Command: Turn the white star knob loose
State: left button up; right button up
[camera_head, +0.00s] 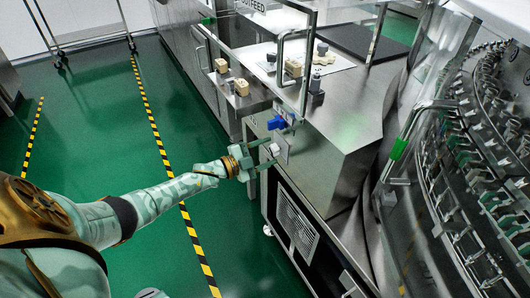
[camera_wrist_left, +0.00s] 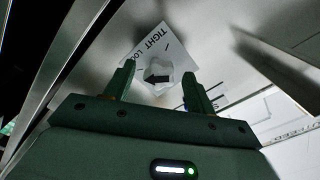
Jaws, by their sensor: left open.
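The white star knob (camera_head: 275,149) sits on a small plate on the side of the steel machine housing. In the left wrist view the knob (camera_wrist_left: 160,88) is pale, with a dark arrow on it. The label plate (camera_wrist_left: 143,42) behind it reads TIGHT, and a second word starting with LO is partly hidden. My left gripper (camera_head: 268,154) is at the knob, its jaws open. In the left wrist view its fingers (camera_wrist_left: 158,74) stand on either side of the knob, with gaps visible. I cannot tell how deep the fingers reach around it. My right gripper is not in view.
A blue part (camera_head: 276,123) sticks out just above the knob. The rotary washer (camera_head: 470,160) stands at the right. The green floor (camera_head: 110,130) at left is open.

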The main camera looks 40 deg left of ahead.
pick_arm(q)
jog(key=shift+s, duration=0.1)
jog(key=shift+s+a, duration=0.15)
jog(key=shift+s, duration=0.15)
jog(key=p+v, duration=0.4)
jog(key=v, duration=1.1)
jog(key=shift+s+a, duration=0.15)
jog(key=shift+s, duration=0.05)
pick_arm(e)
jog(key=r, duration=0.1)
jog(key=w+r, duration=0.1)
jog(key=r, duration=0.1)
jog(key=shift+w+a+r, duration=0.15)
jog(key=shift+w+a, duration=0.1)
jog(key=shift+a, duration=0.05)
pick_arm(q)
jog(key=shift+f, duration=0.1)
